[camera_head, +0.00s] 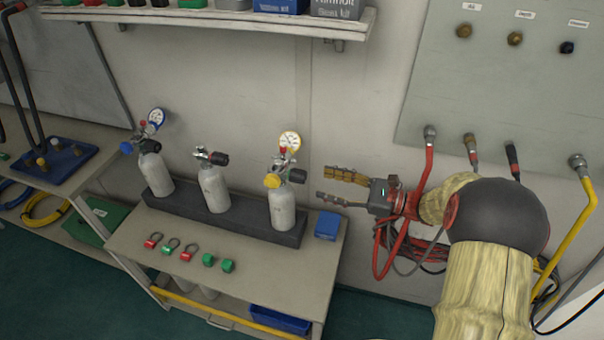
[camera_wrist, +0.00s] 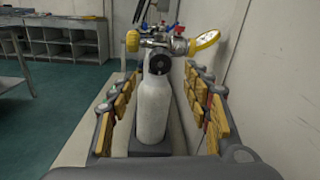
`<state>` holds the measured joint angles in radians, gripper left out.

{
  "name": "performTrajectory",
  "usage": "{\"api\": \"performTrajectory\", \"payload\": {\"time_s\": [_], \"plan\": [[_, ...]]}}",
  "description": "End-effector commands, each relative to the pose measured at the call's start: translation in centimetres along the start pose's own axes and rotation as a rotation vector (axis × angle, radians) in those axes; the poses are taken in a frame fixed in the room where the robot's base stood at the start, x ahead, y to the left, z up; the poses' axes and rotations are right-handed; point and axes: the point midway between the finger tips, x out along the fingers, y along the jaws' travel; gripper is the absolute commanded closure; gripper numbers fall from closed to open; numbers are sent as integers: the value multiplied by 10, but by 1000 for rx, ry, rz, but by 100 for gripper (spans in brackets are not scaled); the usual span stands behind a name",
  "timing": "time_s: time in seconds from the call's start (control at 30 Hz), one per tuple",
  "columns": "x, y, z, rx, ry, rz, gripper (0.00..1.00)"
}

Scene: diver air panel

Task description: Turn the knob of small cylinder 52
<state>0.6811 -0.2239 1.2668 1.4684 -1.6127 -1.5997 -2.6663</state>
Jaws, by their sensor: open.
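Three small white cylinders stand in a dark rack on the bench: left (camera_head: 157,173), middle (camera_head: 213,189) and right (camera_head: 282,208). I cannot read a number 52 on any of them. The right one carries a yellow knob (camera_head: 272,181), a dark knob (camera_head: 297,176) and a yellow-rimmed gauge (camera_head: 290,140). My gripper (camera_head: 327,184) is open and empty, just right of this cylinder at valve height, its fingers pointing left. In the wrist view a white cylinder (camera_wrist: 152,112) stands upright ahead between the open fingers, its black knob (camera_wrist: 160,63) facing me and apart from them.
A blue box (camera_head: 327,226) sits on the bench right of the rack. Several red and green fittings (camera_head: 188,252) lie in front. Hoses (camera_head: 424,180) hang from the wall panel (camera_head: 490,90) behind my arm. A shelf (camera_head: 200,18) overhangs above.

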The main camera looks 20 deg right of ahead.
Motion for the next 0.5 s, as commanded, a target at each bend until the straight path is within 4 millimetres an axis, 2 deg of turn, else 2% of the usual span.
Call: {"api": "performTrajectory", "payload": {"time_s": [0.5], "plan": [[67,2,-1,-3,-3,4,51]]}}
